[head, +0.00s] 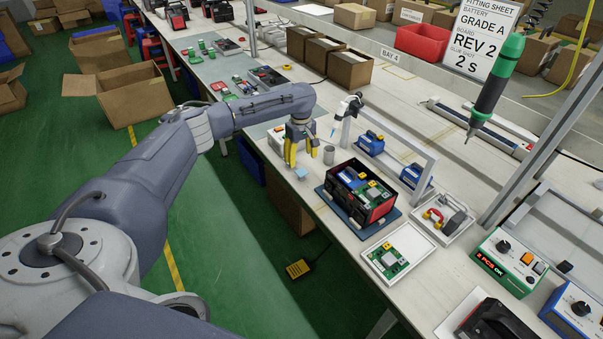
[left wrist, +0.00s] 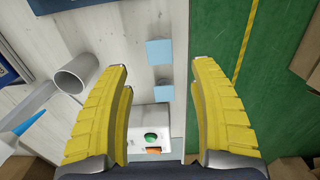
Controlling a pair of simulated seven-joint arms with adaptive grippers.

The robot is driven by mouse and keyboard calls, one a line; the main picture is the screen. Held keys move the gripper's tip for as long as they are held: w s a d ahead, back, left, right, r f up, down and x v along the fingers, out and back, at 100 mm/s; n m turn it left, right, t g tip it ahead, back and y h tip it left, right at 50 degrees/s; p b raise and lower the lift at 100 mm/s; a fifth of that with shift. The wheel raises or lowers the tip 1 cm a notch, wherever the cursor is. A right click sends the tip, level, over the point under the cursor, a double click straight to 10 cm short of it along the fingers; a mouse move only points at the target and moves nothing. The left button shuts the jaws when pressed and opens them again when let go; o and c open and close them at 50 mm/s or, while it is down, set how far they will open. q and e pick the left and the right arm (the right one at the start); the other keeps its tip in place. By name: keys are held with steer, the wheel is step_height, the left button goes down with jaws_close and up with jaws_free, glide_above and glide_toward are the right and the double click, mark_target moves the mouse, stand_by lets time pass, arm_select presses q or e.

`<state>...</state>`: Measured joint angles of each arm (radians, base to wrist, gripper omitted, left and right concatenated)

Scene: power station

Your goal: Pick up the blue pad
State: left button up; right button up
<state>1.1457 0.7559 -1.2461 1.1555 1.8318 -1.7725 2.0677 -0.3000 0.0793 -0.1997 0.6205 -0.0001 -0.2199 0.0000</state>
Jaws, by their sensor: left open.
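In the head view a small light blue pad (head: 300,174) lies on the workbench (head: 322,187) near its front edge, just below my left gripper (head: 300,160). The left wrist view shows two light blue pads: an upper pad (left wrist: 160,52) and a lower pad (left wrist: 165,92), apart from each other on the pale bench top. Both appear between the yellow fingers of my left gripper (left wrist: 162,67). The fingers are spread, empty and pointing down; their exact height above the pads is hard to tell. The second pad is hidden in the head view. My right gripper does not show.
A grey cup (head: 329,155) stands close beside my left gripper, also in the left wrist view (left wrist: 76,76). A white box with a green button (left wrist: 152,130) is near the pads. A black-and-red battery case (head: 362,192) sits to the right. Green floor (left wrist: 270,75) lies beyond the bench edge.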

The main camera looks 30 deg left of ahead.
mark_target(301, 171)
arm_select(q)
steer(key=shift+f, duration=3.1)
steer(key=shift+f, duration=0.25)
steer(key=c, duration=0.9)
